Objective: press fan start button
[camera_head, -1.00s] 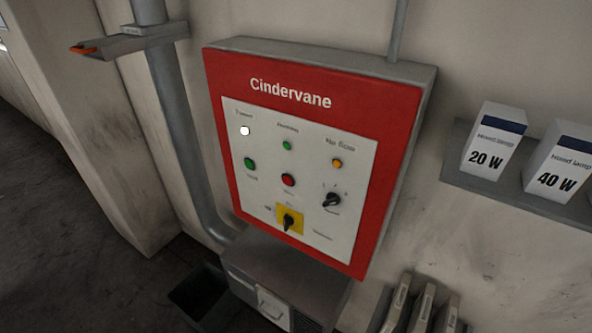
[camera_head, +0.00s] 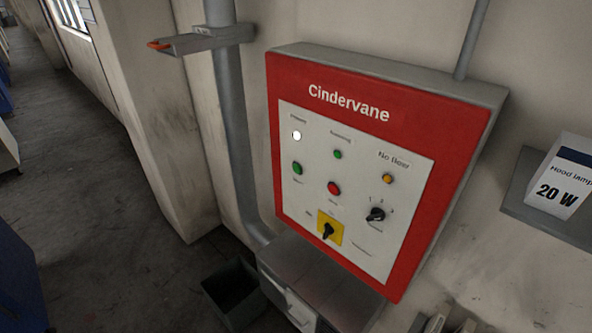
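A red control box labelled Cindervane (camera_head: 348,103) hangs on the wall in the head view, with a white panel (camera_head: 385,238). A green push button (camera_head: 297,168) sits at the panel's left, with a red button (camera_head: 334,188) to its right. Their small labels are too blurred to read. Above are a white lit lamp (camera_head: 296,135), a small green lamp (camera_head: 338,154) and an amber lamp (camera_head: 387,179). A black selector knob (camera_head: 376,214) and a black rotary switch on a yellow plate (camera_head: 323,222) are lower. Neither gripper is in view.
A grey box (camera_head: 325,275) juts out below the panel, with a dark bin (camera_head: 232,293) beside it. A grey pipe (camera_head: 233,120) with a bracket (camera_head: 200,42) runs at the left. A shelf (camera_head: 540,212) holds a 20 W lamp box (camera_head: 562,180). Floor at left is open.

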